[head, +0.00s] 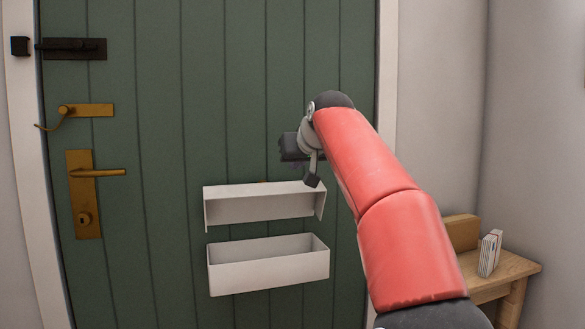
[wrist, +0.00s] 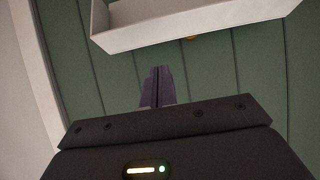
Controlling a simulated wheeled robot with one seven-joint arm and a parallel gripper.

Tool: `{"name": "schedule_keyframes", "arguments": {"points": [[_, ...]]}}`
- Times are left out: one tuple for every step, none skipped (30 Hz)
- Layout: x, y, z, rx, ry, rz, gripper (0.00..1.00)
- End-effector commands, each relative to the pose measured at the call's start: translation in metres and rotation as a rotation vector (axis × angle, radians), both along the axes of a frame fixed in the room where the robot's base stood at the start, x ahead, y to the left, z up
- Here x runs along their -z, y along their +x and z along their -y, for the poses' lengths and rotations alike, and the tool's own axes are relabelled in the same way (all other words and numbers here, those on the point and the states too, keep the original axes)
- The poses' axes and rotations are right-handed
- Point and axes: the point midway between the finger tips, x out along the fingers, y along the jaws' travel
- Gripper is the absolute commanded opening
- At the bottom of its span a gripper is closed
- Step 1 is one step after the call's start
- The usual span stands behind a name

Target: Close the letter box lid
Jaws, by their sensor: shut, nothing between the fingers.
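The letter box is white and fixed low on the green door (head: 155,130). Its lid (head: 262,204) is a flat panel with side flaps, standing above the open-topped box body (head: 268,274), with a clear gap between them. The lid is up. The wrist view shows a white panel with a raised edge (wrist: 190,24) across the top, which looks like the lid. My gripper (wrist: 159,70) is shut and empty, its fingers together, pointing toward that panel but apart from it. In the head view my gripper is just above the lid's right end, partly hidden by my arm.
A brass handle (head: 98,173) and brass latch (head: 85,110) are on the door's left, with a dark bolt (head: 75,48) above. A wooden bench (head: 510,268) with upright books or cards (head: 489,254) stands at the right.

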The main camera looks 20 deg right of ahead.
Motion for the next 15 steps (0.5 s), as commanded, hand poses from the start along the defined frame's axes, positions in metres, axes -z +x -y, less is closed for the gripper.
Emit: {"name": "schedule_keyframes", "arguments": {"points": [[0.005, 0.008, 0.000, -0.003, 0.001, -0.003, 0.00], [0.008, 0.012, -0.001, -0.003, 0.001, -0.003, 0.00], [0.012, 0.019, 0.000, -0.003, 0.001, -0.004, 0.00], [0.014, 0.024, -0.001, -0.003, 0.001, -0.004, 0.00], [0.017, 0.029, -0.001, -0.003, 0.003, -0.004, 0.00], [0.021, 0.036, -0.001, -0.002, 0.002, -0.003, 0.00], [0.023, 0.040, -0.001, -0.001, 0.002, -0.003, 0.00], [0.026, 0.045, -0.001, -0.002, 0.002, -0.003, 0.00], [0.029, 0.051, -0.001, -0.002, 0.002, -0.003, 0.00], [0.031, 0.054, -0.001, -0.003, 0.001, -0.003, 0.00], [0.033, 0.058, -0.001, -0.003, 0.001, -0.002, 0.00], [0.035, 0.062, -0.001, -0.003, 0.001, -0.001, 0.00], [0.037, 0.065, -0.001, -0.001, 0.002, -0.001, 0.00], [0.038, 0.067, -0.001, -0.001, 0.002, -0.001, 0.00], [0.040, 0.070, -0.001, 0.000, 0.001, -0.002, 0.00]]}}
